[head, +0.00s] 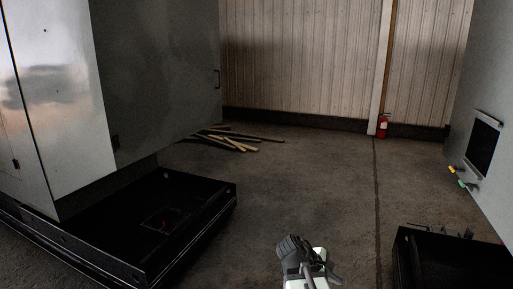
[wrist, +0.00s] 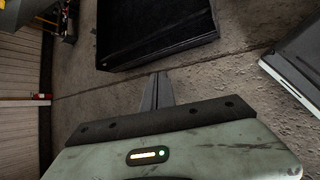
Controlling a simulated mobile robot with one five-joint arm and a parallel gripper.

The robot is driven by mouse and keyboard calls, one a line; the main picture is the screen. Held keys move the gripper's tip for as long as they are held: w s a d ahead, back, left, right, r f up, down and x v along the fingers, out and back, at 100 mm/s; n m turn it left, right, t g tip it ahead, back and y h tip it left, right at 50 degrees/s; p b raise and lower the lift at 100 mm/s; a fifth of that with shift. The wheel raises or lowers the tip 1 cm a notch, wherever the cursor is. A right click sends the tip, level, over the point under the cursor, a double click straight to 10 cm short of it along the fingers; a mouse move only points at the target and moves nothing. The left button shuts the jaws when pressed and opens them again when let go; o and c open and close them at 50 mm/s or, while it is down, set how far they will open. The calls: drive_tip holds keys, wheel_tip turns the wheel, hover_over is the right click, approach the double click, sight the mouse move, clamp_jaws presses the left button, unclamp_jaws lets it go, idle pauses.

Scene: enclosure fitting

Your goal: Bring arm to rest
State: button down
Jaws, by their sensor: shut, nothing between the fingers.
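My gripper (head: 322,270) shows at the bottom centre of the head view, over bare concrete floor. In the wrist view my gripper (wrist: 160,76) shows its narrow dark fingers close together, shut, with nothing held. The fingers point toward a black open-topped tray or base that lies beyond them in that view. My gripper appears apart from everything around it.
A large grey metal cabinet (head: 150,75) stands at left on a black base frame (head: 190,235). A black box (head: 440,262) lies at lower right, below a grey panel (head: 490,100). Wooden planks (head: 235,140) and a red fire extinguisher (head: 382,126) are farther back. The middle floor is clear.

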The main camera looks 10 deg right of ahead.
drive_tip(key=a+f+m+y, duration=0.3)
drive_tip(key=a+m+y, duration=0.1)
drive_tip(key=a, duration=0.6)
drive_tip(key=s+a+f+m+y, duration=0.1)
drive_tip(key=a+f+m+y, duration=0.2)
drive_tip(key=a, duration=0.7)
drive_tip(key=m+y, duration=0.2)
drive_tip(key=m, duration=0.2)
drive_tip(key=shift+s+a+f, duration=0.2)
drive_tip(key=shift+a+f, duration=0.05)
drive_tip(key=shift+f, duration=0.15)
